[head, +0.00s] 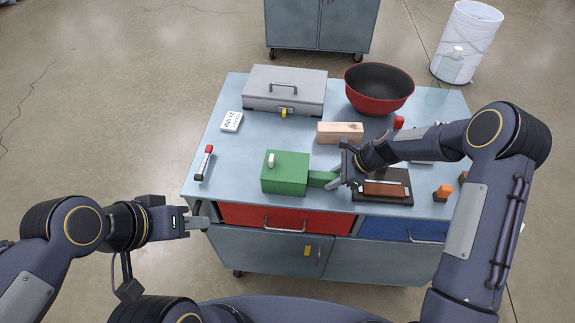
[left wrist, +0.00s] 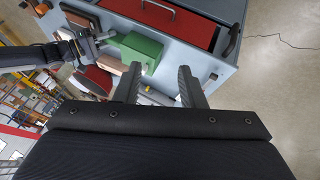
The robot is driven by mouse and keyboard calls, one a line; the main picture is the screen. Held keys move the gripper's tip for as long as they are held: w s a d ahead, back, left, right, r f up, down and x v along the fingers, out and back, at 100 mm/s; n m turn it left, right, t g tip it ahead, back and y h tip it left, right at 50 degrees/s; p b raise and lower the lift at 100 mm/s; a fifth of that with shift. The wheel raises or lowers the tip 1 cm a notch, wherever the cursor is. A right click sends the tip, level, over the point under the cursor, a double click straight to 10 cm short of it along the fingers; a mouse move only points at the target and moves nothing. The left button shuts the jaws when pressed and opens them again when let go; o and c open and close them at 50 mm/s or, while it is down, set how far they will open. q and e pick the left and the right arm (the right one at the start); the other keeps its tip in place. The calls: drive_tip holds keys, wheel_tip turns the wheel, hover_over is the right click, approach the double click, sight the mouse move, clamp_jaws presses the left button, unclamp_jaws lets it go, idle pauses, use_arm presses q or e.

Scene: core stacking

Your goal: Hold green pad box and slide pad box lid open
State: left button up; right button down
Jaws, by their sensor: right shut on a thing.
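The green pad box (head: 285,173) sits upright near the front of the grey worktop. A pale knob (head: 270,160) stands on its lid (head: 290,158), which appears to be closed. A narrow green handle (head: 321,179) sticks out of its right side. My right gripper (head: 338,179) is shut on that handle, and its fingers hide the handle's end. My left gripper (head: 199,216) is open and empty off the worktop's front left corner, apart from the box. In the left wrist view its two fingers (left wrist: 157,88) are spread, with the green box (left wrist: 137,52) beyond them.
A grey case (head: 285,92), a red bowl (head: 379,88) and a wooden block (head: 340,131) stand behind the box. A red-handled tool (head: 204,162) lies to its left. A dark tray (head: 396,198) is to its right. The worktop between box and tool is clear.

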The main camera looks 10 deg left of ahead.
use_arm(q)
drive_tip(key=shift+c, duration=0.5)
drive_tip(key=m+g+y, duration=0.2)
drive_tip(key=g+y, duration=0.1)
drive_tip(key=y, duration=0.1)
hover_over(271, 158)
drive_tip(key=s, duration=0.2)
drive_tip(key=s+x, duration=0.2)
drive_tip(key=x, duration=0.6)
drive_tip(key=shift+x, duration=4.55)
drive_tip(key=shift+d, duration=0.2)
